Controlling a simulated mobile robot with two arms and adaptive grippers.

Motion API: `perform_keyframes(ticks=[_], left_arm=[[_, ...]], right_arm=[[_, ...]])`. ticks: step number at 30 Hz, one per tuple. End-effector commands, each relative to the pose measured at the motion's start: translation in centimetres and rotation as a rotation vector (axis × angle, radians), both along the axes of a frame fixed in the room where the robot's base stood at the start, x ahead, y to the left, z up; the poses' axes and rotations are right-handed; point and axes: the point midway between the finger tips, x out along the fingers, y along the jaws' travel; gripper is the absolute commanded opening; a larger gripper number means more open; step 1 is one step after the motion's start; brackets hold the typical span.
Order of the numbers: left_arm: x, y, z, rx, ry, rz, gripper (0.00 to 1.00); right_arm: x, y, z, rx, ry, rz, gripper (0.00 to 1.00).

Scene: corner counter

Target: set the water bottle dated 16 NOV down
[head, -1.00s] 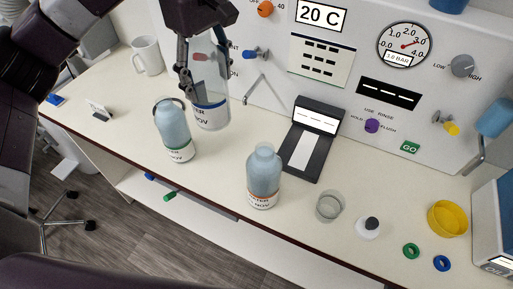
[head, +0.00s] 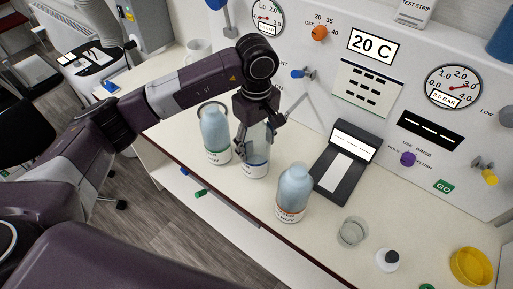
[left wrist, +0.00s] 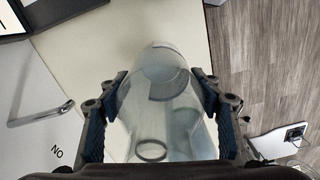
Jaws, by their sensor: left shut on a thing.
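My left gripper (head: 256,128) is shut around a clear water bottle with a blue-banded label (head: 255,166). The bottle is upright, at or just above the counter; I cannot tell whether its base touches. It also shows between the fingers in the left wrist view (left wrist: 160,105). A bottle with a green-banded label (head: 214,135) stands just left of it. A bottle with a red-banded label (head: 293,190) stands to its right, nearer the front. The day numbers on the labels are too small to read. My right gripper is not in view.
A black device with a pale strip (head: 342,165) lies right of the bottles. A clear cup (head: 352,232), a small black-and-white item (head: 388,260) and a yellow bowl (head: 471,266) are further right. A white mug (head: 198,50) stands at back left. The control panel rises behind.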

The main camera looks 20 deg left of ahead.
Motion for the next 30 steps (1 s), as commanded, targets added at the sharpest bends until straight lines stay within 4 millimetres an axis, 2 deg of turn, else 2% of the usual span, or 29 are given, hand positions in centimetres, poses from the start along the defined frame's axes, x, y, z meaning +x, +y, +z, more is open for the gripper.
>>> perform_keyframes(ticks=[7,18,19,21,24,30], left_arm=[[-0.1,0.0,-3.0,-0.001,0.003,0.000,0.31],[0.0,0.0,-3.6,0.000,0.000,-0.001,0.31],[0.0,0.0,-3.6,0.000,0.000,0.000,0.60],[0.0,0.0,-3.5,0.001,0.001,0.000,0.68],[0.0,0.0,-3.5,0.000,0.001,0.000,0.76],[0.0,0.0,-3.5,0.000,0.001,0.000,0.76]], right_arm=[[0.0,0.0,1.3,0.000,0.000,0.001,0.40],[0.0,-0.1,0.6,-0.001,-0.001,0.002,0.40],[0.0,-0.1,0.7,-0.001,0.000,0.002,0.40],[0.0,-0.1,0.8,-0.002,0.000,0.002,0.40],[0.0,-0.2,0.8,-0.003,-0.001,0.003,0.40],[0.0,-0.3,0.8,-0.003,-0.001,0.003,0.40]])
